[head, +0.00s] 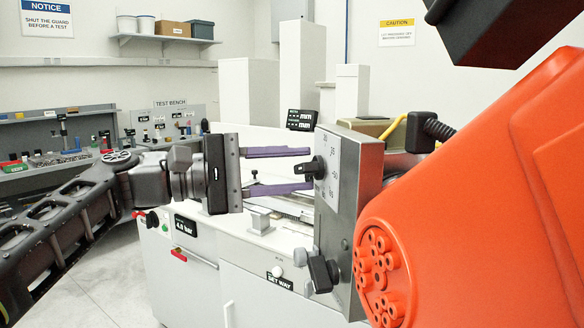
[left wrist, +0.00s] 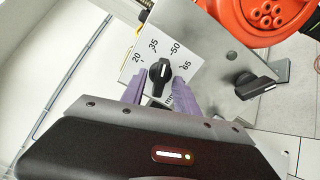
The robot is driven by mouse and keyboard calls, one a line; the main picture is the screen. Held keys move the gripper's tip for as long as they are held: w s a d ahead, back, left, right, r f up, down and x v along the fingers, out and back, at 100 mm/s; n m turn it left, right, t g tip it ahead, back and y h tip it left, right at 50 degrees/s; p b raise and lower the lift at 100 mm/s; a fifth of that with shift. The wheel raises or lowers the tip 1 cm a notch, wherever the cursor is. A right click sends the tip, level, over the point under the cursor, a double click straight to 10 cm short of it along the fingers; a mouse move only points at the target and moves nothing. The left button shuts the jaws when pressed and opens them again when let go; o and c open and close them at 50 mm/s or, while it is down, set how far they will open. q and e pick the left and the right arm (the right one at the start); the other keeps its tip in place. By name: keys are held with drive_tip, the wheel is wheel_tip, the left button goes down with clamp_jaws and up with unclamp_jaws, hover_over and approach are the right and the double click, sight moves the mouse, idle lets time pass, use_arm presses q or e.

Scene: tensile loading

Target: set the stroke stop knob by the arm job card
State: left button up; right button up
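The stroke stop knob (head: 308,168) is a black bar knob on a white dial plate (head: 331,165) fixed to a grey metal panel. In the left wrist view the dial (left wrist: 140,62) reads 20, 35, 50 and 65, and the white line on the knob (left wrist: 161,76) points between 35 and 50. My left gripper (head: 311,169) is open, with its purple fingers apart on either side of the knob. Gaps show between fingers and knob in the left wrist view (left wrist: 160,84). A black sign with "mm" lines (head: 302,120) stands behind; its smaller text is unreadable.
Another black knob (head: 320,271) sits lower on the panel (head: 356,215). A large orange arm (head: 480,210) fills the right side close to the panel. The white machine (head: 250,262) stands behind. A test bench (head: 60,175) is at the far left.

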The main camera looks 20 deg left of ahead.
use_arm(q)
clamp_jaws()
idle(0.3)
idle(0.3)
